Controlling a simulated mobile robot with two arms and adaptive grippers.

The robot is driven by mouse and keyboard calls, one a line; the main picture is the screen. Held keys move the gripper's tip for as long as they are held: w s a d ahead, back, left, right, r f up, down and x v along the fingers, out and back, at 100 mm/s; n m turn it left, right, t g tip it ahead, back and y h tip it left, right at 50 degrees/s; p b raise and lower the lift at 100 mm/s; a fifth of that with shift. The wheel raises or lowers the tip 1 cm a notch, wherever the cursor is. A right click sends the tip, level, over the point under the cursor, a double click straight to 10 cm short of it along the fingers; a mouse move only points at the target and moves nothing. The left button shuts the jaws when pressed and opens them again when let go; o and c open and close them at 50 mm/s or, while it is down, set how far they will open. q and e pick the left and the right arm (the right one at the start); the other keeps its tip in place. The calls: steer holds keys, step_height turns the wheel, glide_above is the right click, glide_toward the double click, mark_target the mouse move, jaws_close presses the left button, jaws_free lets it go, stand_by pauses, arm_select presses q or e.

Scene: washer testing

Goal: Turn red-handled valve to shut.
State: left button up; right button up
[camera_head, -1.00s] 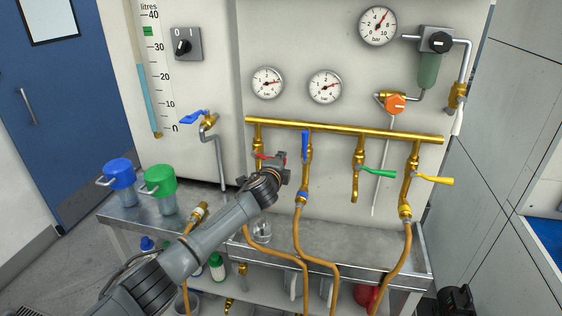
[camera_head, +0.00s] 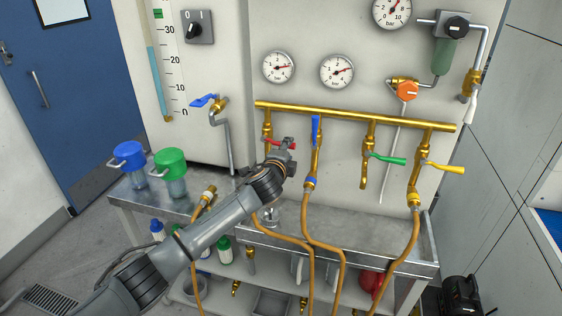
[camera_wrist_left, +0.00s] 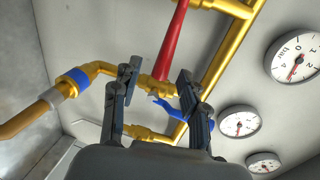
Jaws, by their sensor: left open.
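The red handle (camera_head: 276,143) shows at the leftmost valve below the brass manifold, lying roughly crosswise to its branch pipe. My left gripper (camera_head: 287,155) is at this handle and hides part of the valve. In the left wrist view, the red handle (camera_wrist_left: 173,45) comes down from the top edge toward the gap beyond my fingers. My left gripper (camera_wrist_left: 158,86) is open there, one finger on each side. I cannot tell whether a finger touches the handle. My right gripper is out of view.
The blue-handled valve (camera_head: 316,131) stands close to the right of my gripper. Green (camera_head: 388,159) and yellow (camera_head: 446,168) handles are farther right. Hoses (camera_head: 409,240) hang below, over the metal bench (camera_head: 345,228). Blue- and green-capped containers stand on the left.

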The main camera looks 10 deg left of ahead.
arm_select(q)
steer(key=s+r, duration=0.1)
steer(key=s, duration=0.7)
steer(key=shift+r, duration=0.25)
steer(key=shift+a, duration=0.1)
